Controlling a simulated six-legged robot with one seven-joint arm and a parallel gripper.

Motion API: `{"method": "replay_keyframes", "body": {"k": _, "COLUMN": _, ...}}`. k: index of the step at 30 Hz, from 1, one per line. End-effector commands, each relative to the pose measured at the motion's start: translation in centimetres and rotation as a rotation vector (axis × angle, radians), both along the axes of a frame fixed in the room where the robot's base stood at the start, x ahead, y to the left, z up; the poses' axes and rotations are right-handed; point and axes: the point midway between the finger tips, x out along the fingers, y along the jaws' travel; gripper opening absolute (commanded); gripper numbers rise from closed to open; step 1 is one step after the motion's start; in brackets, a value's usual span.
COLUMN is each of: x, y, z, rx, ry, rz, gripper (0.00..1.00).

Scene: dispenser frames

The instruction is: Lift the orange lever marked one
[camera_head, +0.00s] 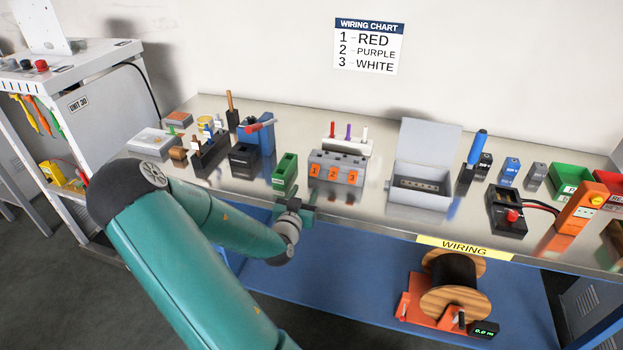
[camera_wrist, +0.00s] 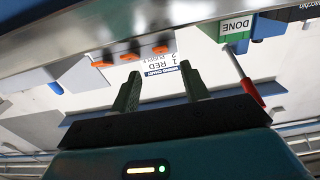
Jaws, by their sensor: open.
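The grey lever block (camera_head: 338,163) stands on the metal bench, with three orange levers on its front numbered 1, 2 and 3. The orange lever marked one (camera_head: 314,170) is the leftmost. In the wrist view, which is upside down, it seems to be the rightmost orange piece (camera_wrist: 160,49), its number unreadable. My gripper (camera_head: 299,203) is at the bench's front edge, in front of and slightly left of the lever block, apart from it. In the wrist view my gripper (camera_wrist: 157,77) is open, with nothing between its fingers.
A green bin (camera_head: 285,172) stands left of the lever block and shows its DONE label in the wrist view (camera_wrist: 235,27). A grey open-lidded box (camera_head: 420,195) stands to the right. Pegs in a white holder (camera_head: 347,146) stand behind. A wire spool (camera_head: 455,285) sits below the bench.

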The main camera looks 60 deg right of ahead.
Motion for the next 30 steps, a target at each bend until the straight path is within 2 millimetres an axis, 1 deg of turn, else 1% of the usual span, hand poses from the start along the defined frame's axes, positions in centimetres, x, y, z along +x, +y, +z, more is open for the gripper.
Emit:
{"method": "replay_keyframes", "body": {"k": 1, "x": 0.1, "y": -1.1, "z": 0.0, "rx": -0.002, "ry": 0.0, "rz": -0.002, "gripper": 0.45}}
{"method": "replay_keyframes", "body": {"k": 6, "x": 0.6, "y": -4.4, "z": 0.0, "rx": -0.001, "ry": 0.001, "rz": -0.001, "gripper": 0.45}}
{"method": "replay_keyframes", "body": {"k": 9, "x": 0.9, "y": -6.0, "z": 0.0, "rx": -0.001, "ry": 0.001, "rz": 0.0, "gripper": 0.45}}
{"method": "replay_keyframes", "body": {"k": 12, "x": 1.1, "y": -7.0, "z": 0.0, "rx": 0.0, "ry": 0.001, "rz": -0.001, "gripper": 0.45}}
{"method": "replay_keyframes", "body": {"k": 16, "x": 1.2, "y": -7.7, "z": 0.0, "rx": 0.001, "ry": 0.001, "rz": 0.0, "gripper": 0.45}}
{"method": "replay_keyframes", "body": {"k": 23, "x": 1.3, "y": -7.7, "z": 0.0, "rx": 0.001, "ry": 0.001, "rz": 0.001, "gripper": 0.45}}
{"method": "replay_keyframes", "body": {"k": 24, "x": 1.3, "y": -7.7, "z": 0.0, "rx": 0.001, "ry": 0.001, "rz": 0.001, "gripper": 0.42}}
{"method": "replay_keyframes", "body": {"k": 26, "x": 1.3, "y": -7.7, "z": 0.0, "rx": 0.001, "ry": 0.0, "rz": 0.001, "gripper": 0.3}}
{"method": "replay_keyframes", "body": {"k": 30, "x": 1.3, "y": -7.7, "z": 0.0, "rx": 0.001, "ry": 0.0, "rz": 0.001, "gripper": 0.02}}
